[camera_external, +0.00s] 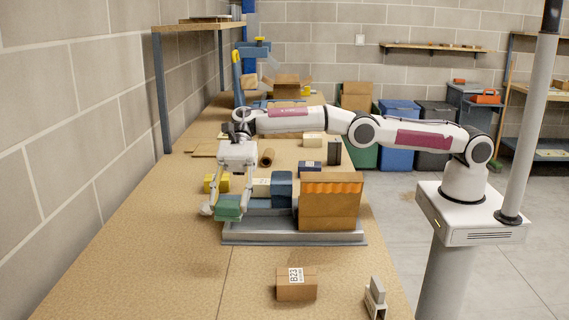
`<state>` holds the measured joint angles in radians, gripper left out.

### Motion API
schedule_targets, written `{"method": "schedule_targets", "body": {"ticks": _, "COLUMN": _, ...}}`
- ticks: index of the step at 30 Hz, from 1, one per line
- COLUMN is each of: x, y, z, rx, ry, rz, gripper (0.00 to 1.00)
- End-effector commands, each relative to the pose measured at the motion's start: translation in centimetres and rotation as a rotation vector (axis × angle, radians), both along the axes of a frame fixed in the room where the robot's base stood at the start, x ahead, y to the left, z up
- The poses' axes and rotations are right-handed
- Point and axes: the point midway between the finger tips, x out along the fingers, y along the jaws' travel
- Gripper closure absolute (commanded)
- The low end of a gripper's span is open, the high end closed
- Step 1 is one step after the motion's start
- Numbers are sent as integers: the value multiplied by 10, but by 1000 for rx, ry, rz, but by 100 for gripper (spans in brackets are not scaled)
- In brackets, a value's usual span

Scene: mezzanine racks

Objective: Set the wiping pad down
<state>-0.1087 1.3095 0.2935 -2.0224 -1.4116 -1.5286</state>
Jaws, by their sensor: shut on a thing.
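The wiping pad looks to be the green block (228,206) at the left end of a low grey platform (293,238) on the long tan bench. My gripper (228,200) points down and is shut on this green pad, with one finger at its left and the other at its right. The pad is at or just above the platform's left edge; I cannot tell whether it touches anything below. The pad's upper part is partly hidden by the fingers.
A brown carton with an orange wavy edge (330,207) and a blue block (282,188) stand on the platform. A yellow box (216,183) sits behind my gripper. A small labelled carton (296,285) lies in front. The bench's left front is clear.

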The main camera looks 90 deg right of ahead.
Motion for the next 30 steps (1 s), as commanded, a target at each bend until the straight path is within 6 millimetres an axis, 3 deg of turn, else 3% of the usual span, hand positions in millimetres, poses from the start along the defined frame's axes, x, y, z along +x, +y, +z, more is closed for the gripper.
{"method": "schedule_targets", "body": {"ticks": 12, "x": 12, "y": -33, "z": 14, "rx": 0, "ry": -1, "rz": -44, "gripper": 80}}
{"method": "schedule_targets", "body": {"ticks": 30, "x": 20, "y": -57, "z": 22, "rx": -1, "ry": -2, "rz": -76, "gripper": 80}}
